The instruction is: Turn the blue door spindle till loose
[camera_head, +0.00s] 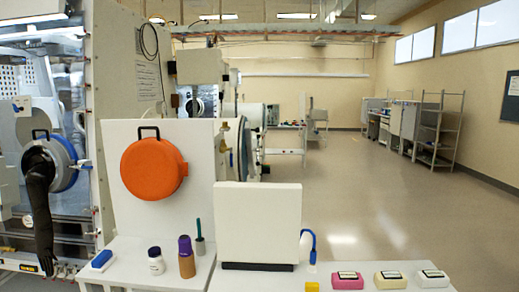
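At the far left, a round port door (66,166) with a blue rim and grey face sits on the glovebox front. An orange round door (152,170) with a black handle is on a white upright panel (195,145) to the right. Neither of my grippers is in view.
Open floor (375,190) lies at the right.

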